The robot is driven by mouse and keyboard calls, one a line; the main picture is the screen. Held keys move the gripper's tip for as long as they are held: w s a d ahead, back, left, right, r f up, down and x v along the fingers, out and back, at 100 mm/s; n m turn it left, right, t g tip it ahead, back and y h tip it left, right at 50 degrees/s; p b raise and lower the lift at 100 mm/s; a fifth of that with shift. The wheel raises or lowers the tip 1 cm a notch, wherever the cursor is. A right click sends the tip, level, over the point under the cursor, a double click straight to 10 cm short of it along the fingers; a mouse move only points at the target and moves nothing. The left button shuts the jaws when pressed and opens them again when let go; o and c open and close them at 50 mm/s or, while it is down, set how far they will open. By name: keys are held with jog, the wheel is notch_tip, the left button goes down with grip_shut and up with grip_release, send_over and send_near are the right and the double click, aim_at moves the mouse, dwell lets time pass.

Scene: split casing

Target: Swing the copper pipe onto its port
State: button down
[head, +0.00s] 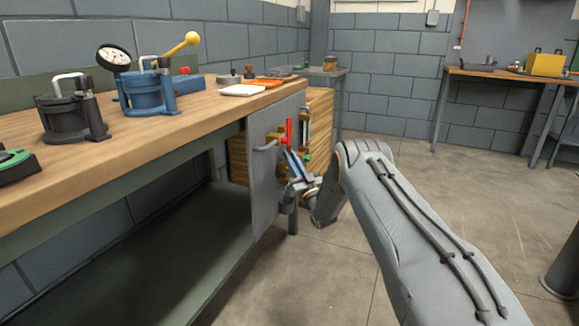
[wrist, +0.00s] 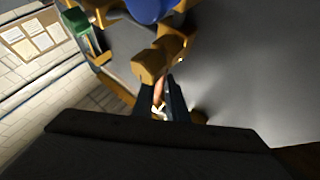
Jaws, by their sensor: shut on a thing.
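My gripper (head: 293,166) is in front of the fittings on an upright grey panel (head: 262,185) at the bench's end. In the wrist view my gripper (wrist: 170,100) is shut on a thin copper-coloured piece (wrist: 158,92), which looks like the copper pipe. Most of the pipe is hidden by the fingers and a brass fitting (wrist: 151,66). The brass fitting sits just beyond the fingertips. I cannot tell which fitting is the port, or whether the pipe touches it. In the head view the pipe cannot be made out.
A red part (head: 289,132) and a green knob (wrist: 76,22) are among the fittings near my gripper. The wooden bench (head: 150,135) at left carries a blue pot-like device (head: 148,92) and a black one (head: 70,115).

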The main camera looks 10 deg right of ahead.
jog(key=shift+w+d+n+b, duration=0.15)
jog(key=shift+w+n+b, duration=0.1)
jog(key=shift+n+b, duration=0.15)
jog(key=c, duration=1.8)
grip_release()
jog(key=shift+o, duration=0.2)
jog(key=p+v, duration=0.1)
jog(key=v, duration=0.7)
jog(key=shift+w+p, duration=0.15)
jog(key=shift+p, duration=0.25)
jog(key=shift+f, duration=0.1)
